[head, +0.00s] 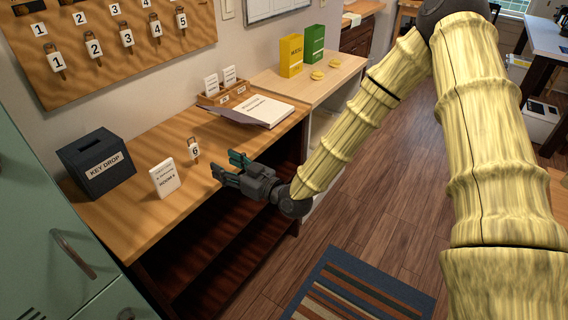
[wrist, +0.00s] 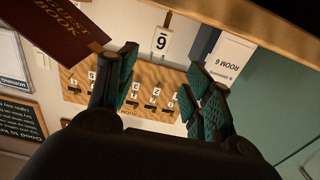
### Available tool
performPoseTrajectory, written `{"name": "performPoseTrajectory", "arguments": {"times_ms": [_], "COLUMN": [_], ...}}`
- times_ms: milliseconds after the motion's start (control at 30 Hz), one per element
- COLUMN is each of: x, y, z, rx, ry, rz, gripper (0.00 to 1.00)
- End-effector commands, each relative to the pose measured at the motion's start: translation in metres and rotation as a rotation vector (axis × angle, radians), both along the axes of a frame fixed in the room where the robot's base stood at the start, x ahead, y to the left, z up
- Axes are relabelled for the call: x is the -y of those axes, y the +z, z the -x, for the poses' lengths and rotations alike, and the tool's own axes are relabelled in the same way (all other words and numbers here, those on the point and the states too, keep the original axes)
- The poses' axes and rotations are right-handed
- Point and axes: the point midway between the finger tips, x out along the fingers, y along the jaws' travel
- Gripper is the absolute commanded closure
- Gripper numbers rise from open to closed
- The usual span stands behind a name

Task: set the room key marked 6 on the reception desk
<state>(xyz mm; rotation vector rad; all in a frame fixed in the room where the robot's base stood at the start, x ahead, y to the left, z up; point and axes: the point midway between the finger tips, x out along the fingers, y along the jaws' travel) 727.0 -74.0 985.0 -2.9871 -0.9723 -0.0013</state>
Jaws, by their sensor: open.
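The key with the white tag marked 6 (head: 194,151) stands at the middle of the wooden reception desk (head: 140,215), its tag facing the front. I cannot tell what holds it up. In the wrist view its tag (wrist: 160,43) shows beyond the gap between my fingers. My gripper (head: 224,164) is open and empty at the desk's front edge, to the right of the key and apart from it. In the wrist view the two teal-padded fingers of my gripper (wrist: 158,88) are spread wide.
A room card (head: 164,179) stands left of the key, with a dark key drop box (head: 97,165) behind it. An open book (head: 258,110) and a card holder (head: 224,96) lie to the right. Numbered keys hang on a wall board (head: 120,55). Bare desk surrounds the key.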

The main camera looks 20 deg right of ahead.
Motion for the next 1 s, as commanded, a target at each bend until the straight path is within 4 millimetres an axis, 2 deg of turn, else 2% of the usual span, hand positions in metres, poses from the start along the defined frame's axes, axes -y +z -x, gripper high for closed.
{"name": "performPoseTrajectory", "arguments": {"times_ms": [100,167,267,367,400,467,500,567,600,667,700,833,900,1000], "x": [0.000,0.000,-0.001,0.001,0.003,0.009,0.015,0.025,0.032,0.044,0.054,0.089,0.108,0.130], "y": [-0.002,-0.010,-0.044,-0.100,-0.126,-0.164,-0.188,-0.221,-0.242,-0.270,-0.287,-0.328,-0.341,-0.350], "z": [0.001,0.004,0.018,0.046,0.063,0.089,0.108,0.139,0.161,0.195,0.220,0.300,0.337,0.380], "rx": [-0.004,-0.027,-0.122,-0.288,-0.369,-0.492,-0.575,-0.695,-0.775,-0.893,-0.972,-1.210,-1.314,-1.428], "ry": [0.000,-0.001,-0.003,-0.017,-0.027,-0.046,-0.063,-0.091,-0.112,-0.149,-0.178,-0.287,-0.350,-0.429], "rz": [0.001,0.005,0.027,0.062,0.081,0.109,0.129,0.160,0.182,0.217,0.243,0.324,0.365,0.414], "gripper": [0.49,0.49,0.49,0.49,0.49,0.49,0.49,0.49,0.49,0.49,0.49,0.49,0.49,0.49]}}
